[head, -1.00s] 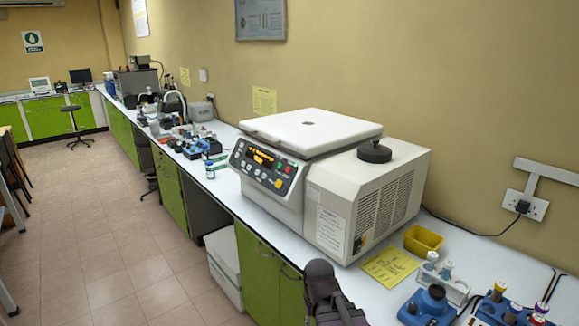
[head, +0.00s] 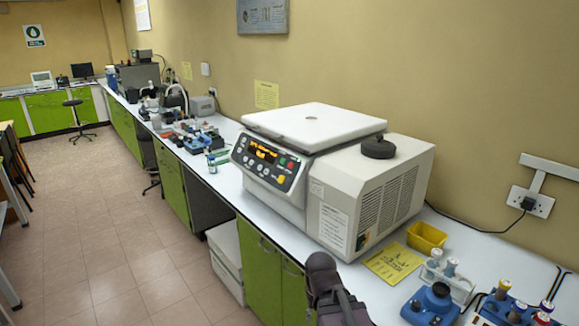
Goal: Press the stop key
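A white benchtop centrifuge (head: 325,190) stands on the bench in the head view, its flat lid (head: 313,124) down. A dark part of my arm shows at the bottom centre, in front of the bench. My gripper's fingers are not visible.
A black round knob-like piece (head: 378,148) sits on the centrifuge's top. A yellow tray (head: 426,237), a yellow note (head: 394,262), a tube rack (head: 447,279) and a blue device (head: 430,305) lie to its right. Bottles and instruments crowd the bench beyond. The floor aisle (head: 110,230) is clear.

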